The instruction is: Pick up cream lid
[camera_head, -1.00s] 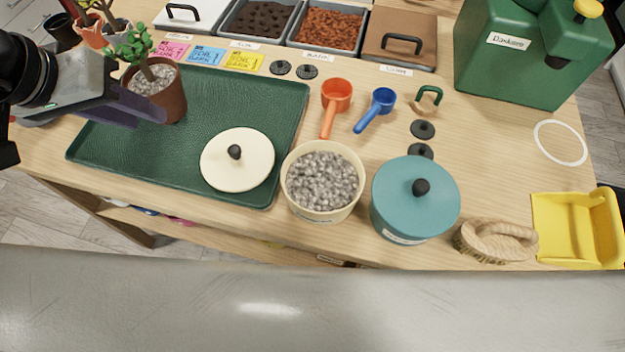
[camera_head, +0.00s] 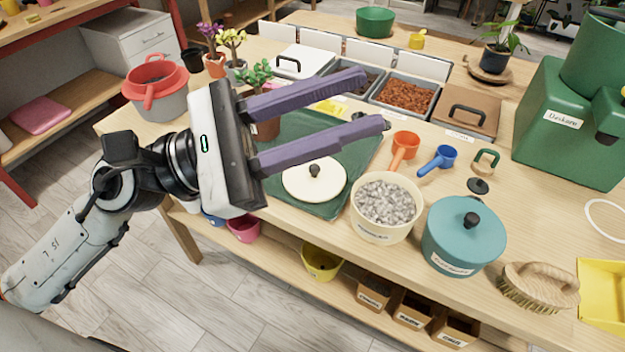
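The cream lid (camera_head: 313,187) lies flat on the green tray (camera_head: 356,150), its dark knob up. The open cream pot (camera_head: 385,228), full of grey gravel, stands just right of it. My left gripper (camera_head: 372,103) comes in from the left, above the tray and the lid's far side. Its two purple fingers are spread apart with nothing between them. The lower finger passes in front of the tray, just beyond the lid in the picture. My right gripper is not in view.
A teal lidded pot (camera_head: 462,238), a brush (camera_head: 537,287) and a yellow dustpan (camera_head: 604,290) stand to the right. Red and blue scoops (camera_head: 440,159) lie behind the cream pot. A potted plant (camera_head: 262,125) is partly hidden behind my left gripper.

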